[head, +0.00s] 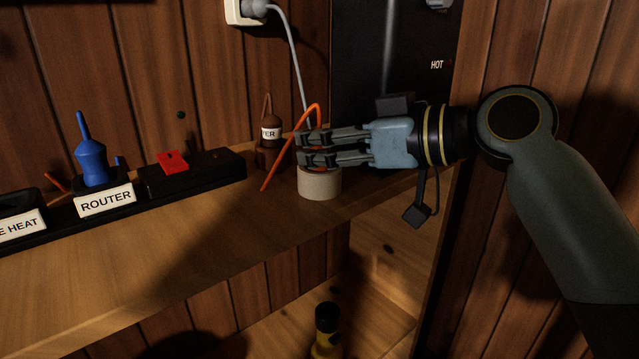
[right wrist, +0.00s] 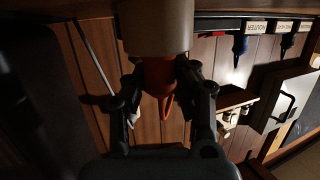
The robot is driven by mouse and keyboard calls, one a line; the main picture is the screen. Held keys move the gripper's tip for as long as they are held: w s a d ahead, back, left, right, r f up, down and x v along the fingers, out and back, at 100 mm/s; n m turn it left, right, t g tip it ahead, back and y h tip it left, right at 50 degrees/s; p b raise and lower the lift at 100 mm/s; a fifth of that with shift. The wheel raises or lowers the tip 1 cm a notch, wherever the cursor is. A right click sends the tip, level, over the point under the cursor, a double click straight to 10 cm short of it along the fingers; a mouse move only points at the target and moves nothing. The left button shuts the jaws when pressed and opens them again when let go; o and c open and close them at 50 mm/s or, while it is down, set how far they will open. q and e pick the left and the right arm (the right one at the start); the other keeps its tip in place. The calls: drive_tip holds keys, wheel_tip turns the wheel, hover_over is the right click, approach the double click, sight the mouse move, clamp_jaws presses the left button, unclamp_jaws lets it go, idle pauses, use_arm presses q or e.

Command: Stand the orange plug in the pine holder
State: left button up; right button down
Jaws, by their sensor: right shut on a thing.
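The orange plug (right wrist: 157,75) is between the two fingers of my right gripper (right wrist: 160,95), which is shut on it. In the head view the fingers of my right gripper (head: 305,148) mostly cover the plug, and its orange cord (head: 275,165) arches up and down to the left. The pale round pine holder (head: 320,183) stands on the shelf right under the fingers. In the right wrist view the holder (right wrist: 155,28) lines up with the plug and meets its end. I cannot tell how far the plug is inside. My left gripper is out of view.
On the shelf (head: 180,240), a brown plug (head: 270,130) stands just left of the holder. A black power strip with a red switch (head: 173,161) and a blue plug (head: 91,163) labelled ROUTER are further left. A dark panel marked HOT (head: 400,60) rises behind. A bottle (head: 327,330) stands below.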

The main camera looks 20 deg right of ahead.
drive_tip(key=shift+f, duration=0.15)
drive_tip(key=c, duration=0.6)
unclamp_jaws()
drive_tip(key=shift+c, duration=0.2)
drive_tip(key=v, duration=1.2)
